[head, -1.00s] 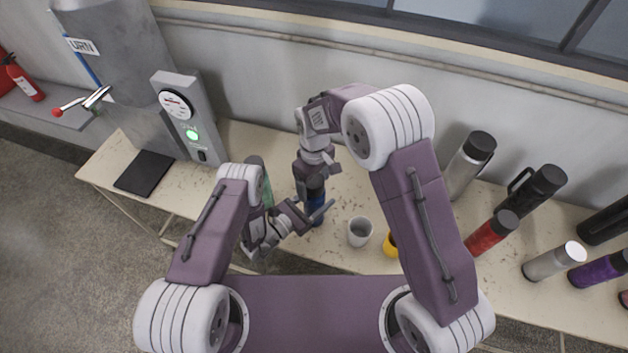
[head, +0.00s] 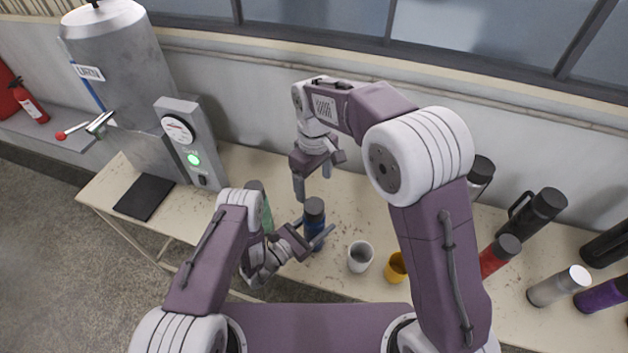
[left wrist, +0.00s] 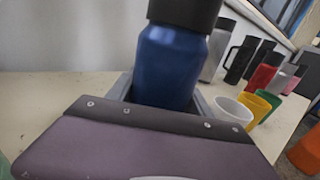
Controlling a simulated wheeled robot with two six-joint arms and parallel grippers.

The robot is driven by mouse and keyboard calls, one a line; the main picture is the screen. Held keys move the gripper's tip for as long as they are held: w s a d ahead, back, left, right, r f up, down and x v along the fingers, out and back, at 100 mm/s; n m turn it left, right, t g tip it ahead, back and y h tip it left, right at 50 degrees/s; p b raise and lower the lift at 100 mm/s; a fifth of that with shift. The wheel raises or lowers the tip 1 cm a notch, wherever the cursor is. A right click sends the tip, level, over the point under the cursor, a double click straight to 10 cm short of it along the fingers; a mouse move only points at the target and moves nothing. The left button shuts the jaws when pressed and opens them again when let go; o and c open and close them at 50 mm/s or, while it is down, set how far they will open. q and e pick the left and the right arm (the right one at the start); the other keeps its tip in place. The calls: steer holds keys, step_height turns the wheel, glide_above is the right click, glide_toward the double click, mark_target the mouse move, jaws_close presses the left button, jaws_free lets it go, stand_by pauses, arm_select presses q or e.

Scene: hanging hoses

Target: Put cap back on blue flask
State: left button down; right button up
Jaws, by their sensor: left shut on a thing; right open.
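The blue flask (head: 315,229) stands upright on the table, and my left gripper (head: 318,241) is shut around its body from the front left. A dark cap (head: 314,205) sits on top of the flask. In the left wrist view the blue flask (left wrist: 168,68) rises between my left fingers, with the black cap (left wrist: 185,13) on its neck and the cap's top cut off by the frame edge. My right gripper (head: 313,186) is open and empty, pointing down above the cap and apart from it.
A white cup (head: 360,257) and a yellow cup (head: 396,267) stand right of the flask. A grey gauge box (head: 184,140), a black pad (head: 145,197) and a green item (head: 266,210) are to the left.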

mark_target(306, 233)
arm_select(q)
steer(key=shift+c, duration=1.6)
jaws_free()
steer(key=b+v, duration=0.3)
steer(key=v, duration=0.5)
steer(key=shift+s+a+f, duration=0.1)
steer(key=shift+s+a, duration=0.1)
steer(key=shift+a, duration=0.15)
arm_select(e)
step_height(306, 233, down, 3)
steer(key=shift+a+f, duration=0.1)
arm_select(q)
steer(key=shift+s+a, duration=0.1)
steer(key=shift+s, duration=0.05)
